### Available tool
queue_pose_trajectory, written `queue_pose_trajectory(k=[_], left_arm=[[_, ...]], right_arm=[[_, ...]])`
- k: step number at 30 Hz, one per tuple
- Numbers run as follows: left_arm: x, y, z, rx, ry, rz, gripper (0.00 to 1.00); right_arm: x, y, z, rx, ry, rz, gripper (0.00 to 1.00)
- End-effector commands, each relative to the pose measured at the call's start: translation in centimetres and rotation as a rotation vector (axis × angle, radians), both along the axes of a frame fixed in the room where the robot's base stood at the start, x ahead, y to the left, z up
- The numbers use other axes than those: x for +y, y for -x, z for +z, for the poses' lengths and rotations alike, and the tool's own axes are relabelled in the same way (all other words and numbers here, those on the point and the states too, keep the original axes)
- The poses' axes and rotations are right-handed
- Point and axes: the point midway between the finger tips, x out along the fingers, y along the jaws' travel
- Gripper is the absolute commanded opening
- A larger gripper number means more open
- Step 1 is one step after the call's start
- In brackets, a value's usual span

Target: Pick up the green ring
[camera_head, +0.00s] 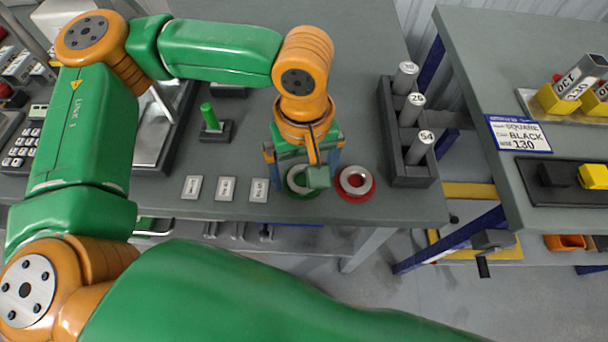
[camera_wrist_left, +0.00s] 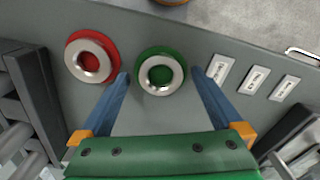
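The green ring (camera_wrist_left: 144,85) has a silver inner collar and lies flat on the grey table (camera_wrist_left: 185,118). In the head view the green ring (camera_head: 291,186) is near the table's front edge, partly hidden by my left gripper (camera_head: 304,165). The left gripper is open with nothing held. In the wrist view its blue fingers (camera_wrist_left: 159,76) are spread, with the green ring showing between their tips. I cannot tell how high the fingertips are above the table. My right gripper is not in view.
A similar red ring (camera_head: 371,187) lies close to the right of the green one in the head view. A dark rack with numbered cylinders (camera_head: 392,150) stands farther right. White labels (camera_head: 226,188) and a green peg on a dark base (camera_head: 213,128) are to the left.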

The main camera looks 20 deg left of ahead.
Motion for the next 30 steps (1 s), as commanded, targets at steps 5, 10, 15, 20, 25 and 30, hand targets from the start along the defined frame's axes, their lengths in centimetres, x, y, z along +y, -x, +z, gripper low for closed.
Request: queue_pose_trajectory(k=[5, 10, 15, 20, 25, 30], left_arm=[[0.0, 0.0, 0.0, 0.0, 0.0, -0.001, 0.54], [0.0, 0.0, 0.0, 0.0, 0.0, -0.001, 0.08], [0.0, 0.0, 0.1, 0.0, 0.0, -0.001, 0.0], [0.0, 0.0, 0.6, -0.001, -0.001, -0.001, 0.0], [0.0, 0.2, 3.6, -0.004, 0.002, -0.002, 0.0], [1.4, 3.9, 8.3, -0.008, 0.001, -0.004, 0.0]], right_arm=[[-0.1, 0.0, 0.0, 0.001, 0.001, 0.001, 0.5], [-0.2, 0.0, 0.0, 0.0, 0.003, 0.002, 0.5], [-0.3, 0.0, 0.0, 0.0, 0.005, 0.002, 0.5], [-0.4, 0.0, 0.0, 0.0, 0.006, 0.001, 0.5], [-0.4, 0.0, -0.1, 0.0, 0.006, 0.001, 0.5], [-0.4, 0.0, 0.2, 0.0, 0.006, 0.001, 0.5]])
